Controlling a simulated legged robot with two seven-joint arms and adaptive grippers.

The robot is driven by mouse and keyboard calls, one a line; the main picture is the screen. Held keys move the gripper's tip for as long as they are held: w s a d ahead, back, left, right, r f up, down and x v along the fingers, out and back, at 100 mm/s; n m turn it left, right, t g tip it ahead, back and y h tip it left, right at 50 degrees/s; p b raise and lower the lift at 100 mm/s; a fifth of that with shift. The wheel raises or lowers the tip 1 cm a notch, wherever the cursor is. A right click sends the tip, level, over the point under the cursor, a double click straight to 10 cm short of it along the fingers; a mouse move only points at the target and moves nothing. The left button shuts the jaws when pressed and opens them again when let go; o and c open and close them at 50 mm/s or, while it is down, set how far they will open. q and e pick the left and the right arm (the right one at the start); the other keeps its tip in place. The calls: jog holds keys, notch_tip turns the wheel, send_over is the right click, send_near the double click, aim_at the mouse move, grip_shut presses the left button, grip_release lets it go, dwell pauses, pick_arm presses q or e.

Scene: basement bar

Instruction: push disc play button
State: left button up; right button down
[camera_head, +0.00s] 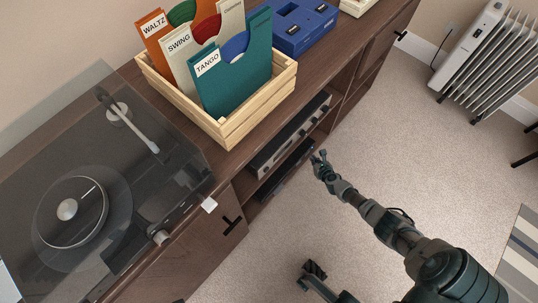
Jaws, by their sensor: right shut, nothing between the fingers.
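A silver-fronted audio unit (289,136) sits on the upper open shelf of the wooden cabinet. A darker, flat unit (284,172) lies on the shelf below it. Either may be the disc player; their buttons are too small to tell apart. My right gripper (317,158) is shut and empty, just to the right of the two units' fronts. It overlaps the shelf opening in the picture, and I cannot tell whether it touches anything.
A turntable (70,211) under a clear lid stands on the cabinet top at left. A wooden crate (228,130) of record sleeves and a blue case (301,28) stand farther back. A white radiator (490,58) is at upper right. The carpet (440,150) is mostly clear.

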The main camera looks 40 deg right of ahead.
jog(key=shift+s+d+p, duration=0.15)
jog(key=shift+s, duration=1.35)
jog(key=shift+s+d+p, duration=0.1)
jog(key=shift+s+p, duration=0.05)
jog(key=shift+s, duration=1.3)
